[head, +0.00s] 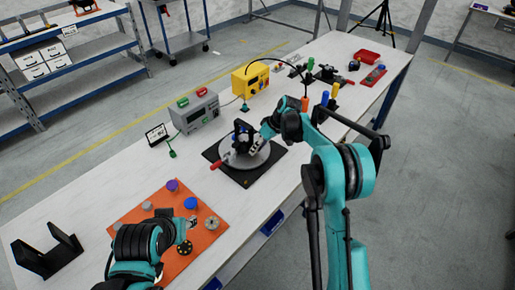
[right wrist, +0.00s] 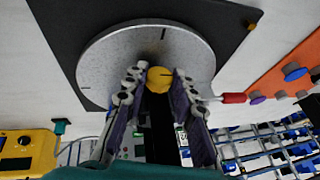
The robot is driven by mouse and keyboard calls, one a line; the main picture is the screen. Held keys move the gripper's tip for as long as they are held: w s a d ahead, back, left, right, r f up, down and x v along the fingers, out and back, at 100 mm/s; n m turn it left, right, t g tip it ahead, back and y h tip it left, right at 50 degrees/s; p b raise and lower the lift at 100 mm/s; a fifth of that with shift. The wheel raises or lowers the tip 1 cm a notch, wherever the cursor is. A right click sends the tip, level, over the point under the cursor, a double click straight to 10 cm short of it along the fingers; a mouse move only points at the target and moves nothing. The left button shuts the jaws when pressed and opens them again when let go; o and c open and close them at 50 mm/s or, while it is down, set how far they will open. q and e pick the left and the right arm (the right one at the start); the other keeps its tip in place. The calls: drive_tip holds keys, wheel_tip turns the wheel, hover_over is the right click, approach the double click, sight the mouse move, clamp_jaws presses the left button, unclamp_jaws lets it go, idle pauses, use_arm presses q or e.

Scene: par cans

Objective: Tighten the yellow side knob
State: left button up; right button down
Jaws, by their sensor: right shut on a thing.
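The yellow side knob (right wrist: 159,79) shows in the right wrist view, in front of the round grey disc (right wrist: 140,50) with dark tick marks. My right gripper (right wrist: 160,84) has its two fingers on either side of the knob and is shut on it. In the head view the disc (head: 262,158) sits on a black square plate (head: 246,180), and my right gripper (head: 254,147) reaches it from the right; the knob is hidden there. A red handle (head: 216,165) sticks out at the left. My left gripper (head: 190,223) is over the orange board, too small to read.
The orange board (head: 150,200) with several coloured knobs lies at the front left, beside a black bracket (head: 45,252). A grey box (head: 195,112) and a yellow box (head: 250,80) stand behind the plate. Bare white tabletop lies between.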

drive_tip(key=shift+w+d+f+m+g+y, duration=0.15)
drive_tip(key=shift+m+g+y, duration=0.15)
drive_tip(key=shift+g+y, duration=0.65)
drive_tip(key=c, duration=1.2)
unclamp_jaws()
drive_tip(key=v, duration=1.2)
